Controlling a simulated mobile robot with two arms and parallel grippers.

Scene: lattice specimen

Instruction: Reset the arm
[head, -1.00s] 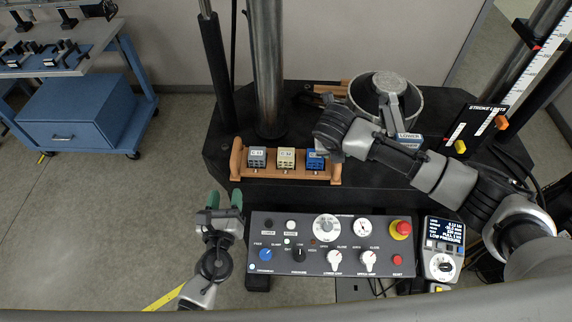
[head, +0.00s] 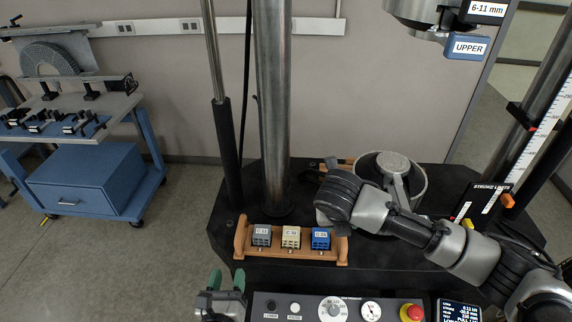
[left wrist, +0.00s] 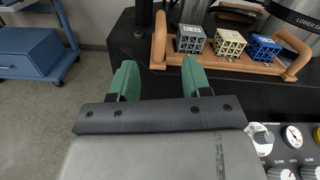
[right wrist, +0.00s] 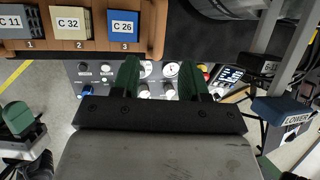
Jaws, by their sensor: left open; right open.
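My left gripper (head: 227,283) is open and empty, at the left end of the control panel and in front of the wooden rack. Its green fingers (left wrist: 157,80) show apart in the left wrist view. My right arm reaches in from the right over the machine base; its gripper's fingertips are hidden in the head view. In the right wrist view the right gripper (right wrist: 169,78) is open and empty, with its green fingers apart above the control panel.
The wooden rack (head: 240,240) holds grey, cream and blue lattice blocks. The control panel (head: 262,308) is at the front, with a red button (head: 411,313). A round lower grip (head: 412,172), steel columns (head: 272,100) and an upper grip (head: 415,12) stand near. A blue cart (head: 90,180) is left.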

